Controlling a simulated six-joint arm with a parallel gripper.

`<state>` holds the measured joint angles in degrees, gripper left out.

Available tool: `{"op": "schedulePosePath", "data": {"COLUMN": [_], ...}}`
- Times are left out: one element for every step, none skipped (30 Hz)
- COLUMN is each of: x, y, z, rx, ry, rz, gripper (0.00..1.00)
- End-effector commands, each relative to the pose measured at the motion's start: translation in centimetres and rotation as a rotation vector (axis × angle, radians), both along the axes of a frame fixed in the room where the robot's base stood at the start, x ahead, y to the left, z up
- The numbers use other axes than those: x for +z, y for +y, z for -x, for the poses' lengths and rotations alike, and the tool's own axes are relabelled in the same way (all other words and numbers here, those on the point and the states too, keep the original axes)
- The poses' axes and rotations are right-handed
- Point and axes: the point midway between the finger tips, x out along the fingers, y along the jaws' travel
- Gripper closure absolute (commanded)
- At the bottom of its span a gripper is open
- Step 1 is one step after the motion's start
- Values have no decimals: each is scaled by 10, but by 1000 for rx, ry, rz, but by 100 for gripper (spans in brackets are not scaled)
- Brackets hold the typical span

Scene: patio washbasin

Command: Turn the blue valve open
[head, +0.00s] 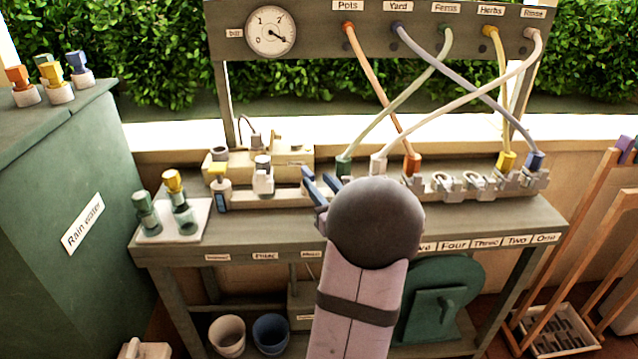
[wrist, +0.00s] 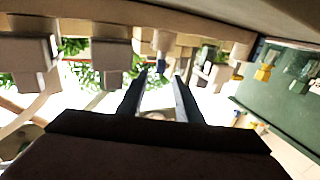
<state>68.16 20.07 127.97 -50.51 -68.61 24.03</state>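A blue fitting (head: 535,161) sits at the right end of the bench row, on the blue-grey hose from Yard. My gripper (head: 317,174) is at the middle of the row, left of the green fitting (head: 344,166). My arm hides part of the row.
A pressure gauge (head: 270,31) and crossing hoses (head: 461,88) rise behind the bench. A white tray (head: 208,222) with capped fittings is at the bench's left. The green Rain water tank (head: 82,190) stands left; wooden frames (head: 580,235) stand right.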

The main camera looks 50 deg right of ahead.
Motion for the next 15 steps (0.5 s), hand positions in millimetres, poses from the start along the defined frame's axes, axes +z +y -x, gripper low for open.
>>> {"op": "schedulePosePath", "data": {"x": [0,0,0,1,2,4,6,9,13,17,22,30,36,42,52], "y": [0,0,0,0,0,0,0,0,0,0,0,1,1,1,1], "z": [0,0,0,0,0,0,0,-1,-1,-1,-1,-1,-1,-2,-2], "rx": [0,0,0,0,0,0,0,0,1,1,1,2,2,3,4], "ry": [0,0,0,0,0,0,0,0,0,0,0,0,1,1,1], "rz": [0,0,0,0,0,0,0,0,0,0,0,0,0,-1,-1], "gripper": [68,68,68,68,68,68,68,68,68,68,68,68,68,68,68]}}
